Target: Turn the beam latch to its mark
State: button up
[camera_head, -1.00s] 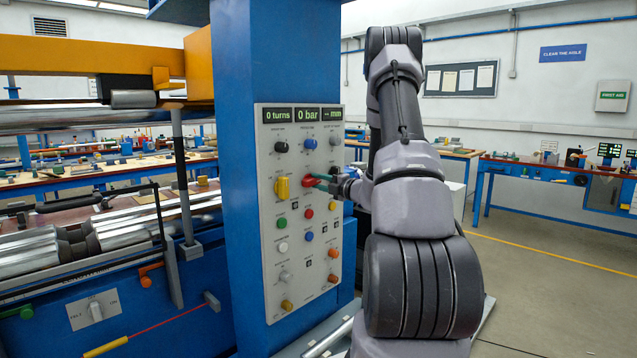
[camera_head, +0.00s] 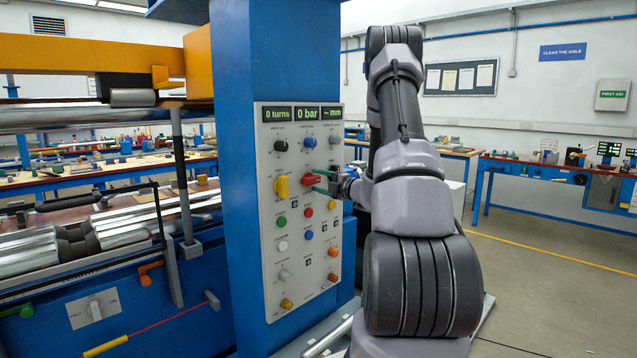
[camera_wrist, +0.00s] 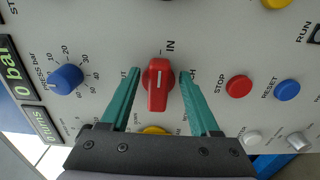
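The red knob (camera_head: 311,179) is on the grey control panel, right of a yellow knob, in the head view. In the wrist view the red knob (camera_wrist: 158,84) sits between my fingers; its white line points up toward a tick by the letters IN. Other lettering beside it is partly hidden by the fingers. My gripper (camera_wrist: 160,74) is open, its teal fingers either side of the knob with a visible gap on each side. In the head view my gripper (camera_head: 318,180) is at the panel from the right, with its two fingertips apart.
The panel (camera_head: 264,240) carries several other knobs and buttons close by. In the wrist view, a blue knob (camera_wrist: 66,79) is left and a red STOP button (camera_wrist: 239,86) and blue RESET button (camera_wrist: 288,90) are right. A yellow part (camera_wrist: 157,130) shows below.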

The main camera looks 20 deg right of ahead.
jog(key=v, duration=1)
jog(key=shift+s, duration=0.35)
jog(key=shift+d, duration=0.15)
